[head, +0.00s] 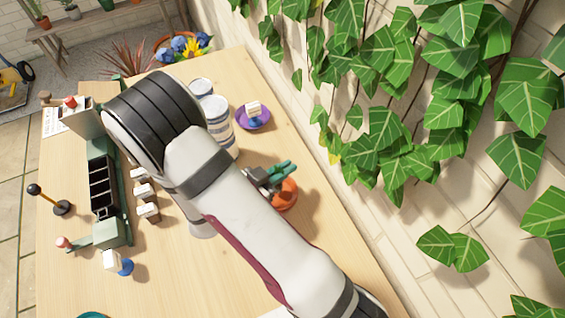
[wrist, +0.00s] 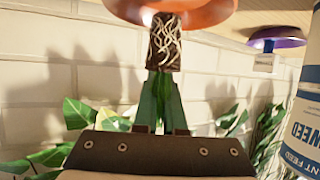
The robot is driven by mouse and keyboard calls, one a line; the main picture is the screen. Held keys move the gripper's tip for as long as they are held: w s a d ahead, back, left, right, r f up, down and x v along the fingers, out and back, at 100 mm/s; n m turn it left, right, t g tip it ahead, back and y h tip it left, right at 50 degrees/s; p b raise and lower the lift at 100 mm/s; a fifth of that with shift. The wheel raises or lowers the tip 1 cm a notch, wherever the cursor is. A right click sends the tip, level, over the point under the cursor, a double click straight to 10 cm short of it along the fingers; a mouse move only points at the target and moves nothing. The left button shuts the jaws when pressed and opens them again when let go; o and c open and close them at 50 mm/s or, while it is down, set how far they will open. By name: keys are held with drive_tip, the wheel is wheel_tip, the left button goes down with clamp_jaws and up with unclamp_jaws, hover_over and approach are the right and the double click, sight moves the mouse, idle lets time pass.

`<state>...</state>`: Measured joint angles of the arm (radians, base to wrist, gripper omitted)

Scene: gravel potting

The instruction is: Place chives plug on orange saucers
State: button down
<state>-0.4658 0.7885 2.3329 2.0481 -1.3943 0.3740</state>
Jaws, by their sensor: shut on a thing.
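My gripper (head: 285,170) has green fingers and is near the right edge of the wooden table. In the wrist view the fingers (wrist: 157,92) are shut on the chives plug (wrist: 165,45), a dark root ball laced with pale roots. An orange saucer (head: 288,194) lies below my gripper in the head view. In the wrist view, which looks upside down, the orange saucer (wrist: 195,12) is at the top, right by the plug's end. I cannot tell whether they touch. The plug is hidden in the head view, and no chive leaves can be made out.
White-and-blue cans (head: 219,125) and a purple saucer (head: 262,122) stand behind my gripper. A black compartment tray (head: 101,188) and small white blocks (head: 141,188) are left of my arm. An ivy-covered wall (head: 350,150) borders the right.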

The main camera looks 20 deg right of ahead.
drive_tip(key=shift+f, duration=0.25)
drive_tip(key=c, duration=1)
unclamp_jaws()
